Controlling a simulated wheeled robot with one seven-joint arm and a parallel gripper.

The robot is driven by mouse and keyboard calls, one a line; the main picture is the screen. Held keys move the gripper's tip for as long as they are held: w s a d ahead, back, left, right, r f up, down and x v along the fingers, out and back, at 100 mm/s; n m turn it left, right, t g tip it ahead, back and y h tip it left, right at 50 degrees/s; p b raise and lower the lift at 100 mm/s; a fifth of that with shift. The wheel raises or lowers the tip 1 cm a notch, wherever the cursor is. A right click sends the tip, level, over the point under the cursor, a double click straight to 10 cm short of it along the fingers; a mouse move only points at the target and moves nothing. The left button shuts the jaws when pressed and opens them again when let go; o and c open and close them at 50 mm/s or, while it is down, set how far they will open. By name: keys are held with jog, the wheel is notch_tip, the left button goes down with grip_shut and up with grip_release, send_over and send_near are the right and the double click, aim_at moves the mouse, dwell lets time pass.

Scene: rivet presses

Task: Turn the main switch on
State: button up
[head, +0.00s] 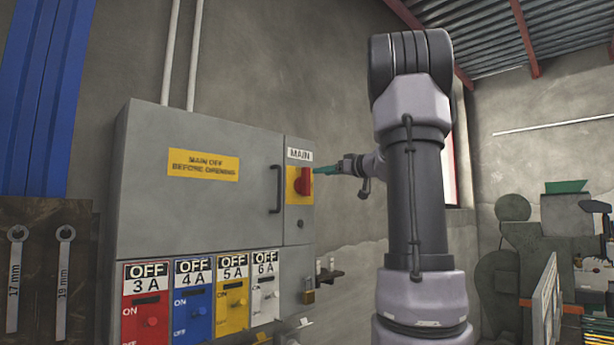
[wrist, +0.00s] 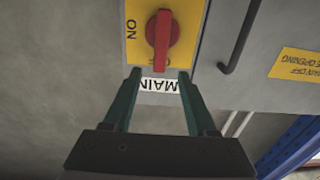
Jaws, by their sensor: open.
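The main switch is a red rotary handle (head: 303,181) on a yellow plate (head: 293,198) at the right of a grey cabinet, under a MAIN label (head: 300,155). In the wrist view, which is upside down, the red handle (wrist: 162,35) points toward the MAIN label (wrist: 159,85), over partly hidden lettering that looks like OFF. ON stands to its left on the plate. My gripper (wrist: 160,74) is open and empty, its green fingers spread either side of the handle's end in that picture. In the head view my gripper (head: 322,170) is just right of the switch; contact is unclear.
The cabinet door (head: 210,215) has a black pull handle (head: 276,189) left of the switch and a yellow warning sign (head: 204,164). Several coloured breaker panels marked OFF sit below. A padlock (head: 309,296) hangs at the cabinet's lower right. Wrenches hang at the left.

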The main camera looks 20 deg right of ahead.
aim_at(309, 174)
jog(key=x, duration=0.7)
jog(key=shift+w, duration=0.15)
grip_shut()
